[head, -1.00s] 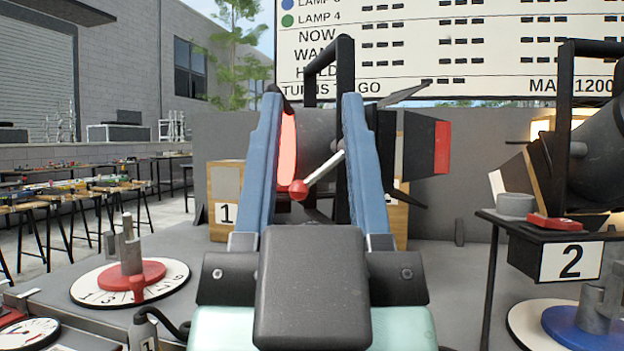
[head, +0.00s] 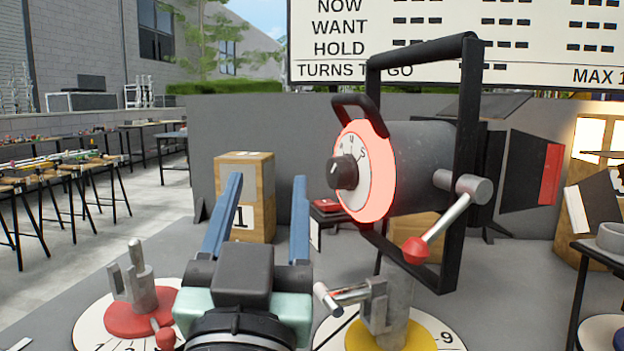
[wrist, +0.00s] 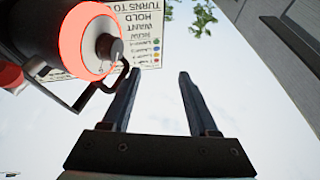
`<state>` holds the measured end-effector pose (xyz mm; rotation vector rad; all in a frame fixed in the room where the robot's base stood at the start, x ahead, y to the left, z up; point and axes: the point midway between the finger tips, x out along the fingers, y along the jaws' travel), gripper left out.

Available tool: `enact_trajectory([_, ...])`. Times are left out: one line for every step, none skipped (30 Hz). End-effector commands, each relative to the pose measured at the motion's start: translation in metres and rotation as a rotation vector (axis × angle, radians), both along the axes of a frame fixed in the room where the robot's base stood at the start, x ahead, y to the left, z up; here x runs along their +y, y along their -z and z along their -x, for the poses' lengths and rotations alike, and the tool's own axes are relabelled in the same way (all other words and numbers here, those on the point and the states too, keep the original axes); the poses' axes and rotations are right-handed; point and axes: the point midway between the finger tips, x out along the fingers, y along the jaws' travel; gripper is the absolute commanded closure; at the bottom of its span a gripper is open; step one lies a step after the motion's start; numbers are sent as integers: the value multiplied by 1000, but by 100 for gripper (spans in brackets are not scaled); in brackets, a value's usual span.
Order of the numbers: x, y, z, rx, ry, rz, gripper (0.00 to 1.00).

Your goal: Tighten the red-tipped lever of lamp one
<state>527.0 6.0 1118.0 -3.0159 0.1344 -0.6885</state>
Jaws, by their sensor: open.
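A dark lamp (head: 415,160) with a glowing red ring and a dial hangs in a black yoke (head: 462,150), right of centre in the head view. Its silver lever (head: 447,221) runs down and left from a pivot on the yoke to a red tip (head: 415,250). My gripper (head: 268,178) is open and empty, left of the lamp and apart from the lever. In the wrist view the gripper (wrist: 176,78) has nothing between its fingers, and the lamp (wrist: 55,28) is at upper left.
A wooden box marked 1 (head: 246,200) stands behind my gripper. A yellow disc on a dial (head: 385,337) with a grey post is at the lower centre, and a red disc (head: 140,320) is at the lower left. A score board (head: 400,45) stands behind.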

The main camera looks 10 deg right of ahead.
Motion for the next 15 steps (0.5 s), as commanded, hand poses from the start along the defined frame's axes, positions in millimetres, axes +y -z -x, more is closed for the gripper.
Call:
enact_trajectory([1,-5,-13,68,18,-12,40])
enact_trajectory([1,0,-19,107,32,-22,40])
enact_trajectory([1,7,-27,158,51,-33,40])
enact_trajectory([1,12,-32,198,67,-43,40])
enact_trajectory([0,18,-37,238,86,-53,40])
enact_trajectory([0,26,-43,291,113,-64,40])
enact_trajectory([-1,32,-46,328,135,-73,40])
enact_trajectory([-1,38,-48,366,158,-81,40])
enact_trajectory([-2,45,-51,411,191,-91,40])
enact_trajectory([-4,51,-51,446,219,-98,40])
enact_trajectory([-5,56,-51,478,247,-105,40])
enact_trajectory([-6,62,-50,516,285,-112,40])
enact_trajectory([-8,67,-49,544,315,-117,40])
enact_trajectory([-9,70,-47,568,346,-121,40])
enact_trajectory([-10,75,-43,598,387,-126,40])
